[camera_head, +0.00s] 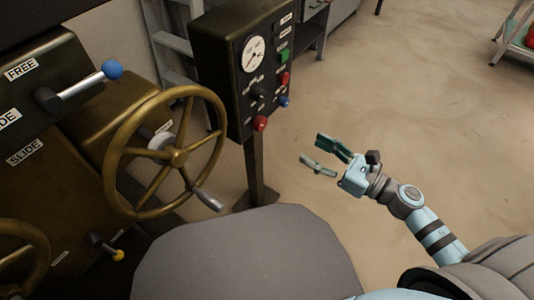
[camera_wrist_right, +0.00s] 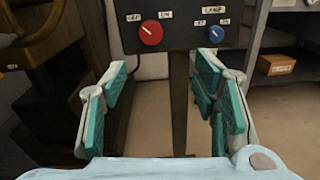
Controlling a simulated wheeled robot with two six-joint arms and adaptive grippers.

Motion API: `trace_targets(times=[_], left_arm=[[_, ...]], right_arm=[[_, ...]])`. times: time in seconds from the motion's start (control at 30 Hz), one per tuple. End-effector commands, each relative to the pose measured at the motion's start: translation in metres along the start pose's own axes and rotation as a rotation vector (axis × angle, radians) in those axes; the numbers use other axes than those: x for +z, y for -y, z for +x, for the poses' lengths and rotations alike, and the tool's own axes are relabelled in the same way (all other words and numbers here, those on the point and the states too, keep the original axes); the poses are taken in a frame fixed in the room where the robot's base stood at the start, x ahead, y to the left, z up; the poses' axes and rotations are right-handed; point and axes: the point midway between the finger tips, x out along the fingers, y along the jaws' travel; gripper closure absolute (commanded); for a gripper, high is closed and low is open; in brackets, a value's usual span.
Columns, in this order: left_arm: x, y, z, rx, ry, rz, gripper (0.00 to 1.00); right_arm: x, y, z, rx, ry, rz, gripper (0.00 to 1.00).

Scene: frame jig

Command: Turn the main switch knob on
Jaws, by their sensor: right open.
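The red knob (camera_head: 260,123) sits low on the front of the dark control panel (camera_head: 217,67). In the right wrist view the red knob (camera_wrist_right: 151,33) is up and left of centre, under labels that seem to read OFF on the left and ON on the right. A pale mark on it seems to point up-left, toward OFF. My right gripper (camera_head: 313,150) is open and empty, to the right of the panel's post and apart from the knob. Its spread green-padded fingers (camera_wrist_right: 163,78) show in the right wrist view, below the knob. My left gripper is not in view.
A blue knob (camera_wrist_right: 216,34) labelled LAMP is right of the red one. The panel also has a gauge (camera_head: 253,54), a green button (camera_head: 284,56) and another red knob (camera_head: 285,79). A brass handwheel (camera_head: 112,155) stands left.

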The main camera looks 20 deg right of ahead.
Motion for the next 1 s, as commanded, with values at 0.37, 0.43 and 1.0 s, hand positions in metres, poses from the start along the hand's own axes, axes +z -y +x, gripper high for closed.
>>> trace_targets(times=[0.37,0.43,1.0], left_arm=[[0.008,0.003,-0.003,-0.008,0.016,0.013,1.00],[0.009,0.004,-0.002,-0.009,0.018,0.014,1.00],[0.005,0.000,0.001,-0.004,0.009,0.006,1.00]], right_arm=[[0.010,-0.013,0.068,0.041,0.016,-0.086,0.45],[0.009,-0.014,0.090,0.041,0.015,-0.086,0.45],[0.006,-0.016,0.147,0.041,0.007,-0.086,0.45]])
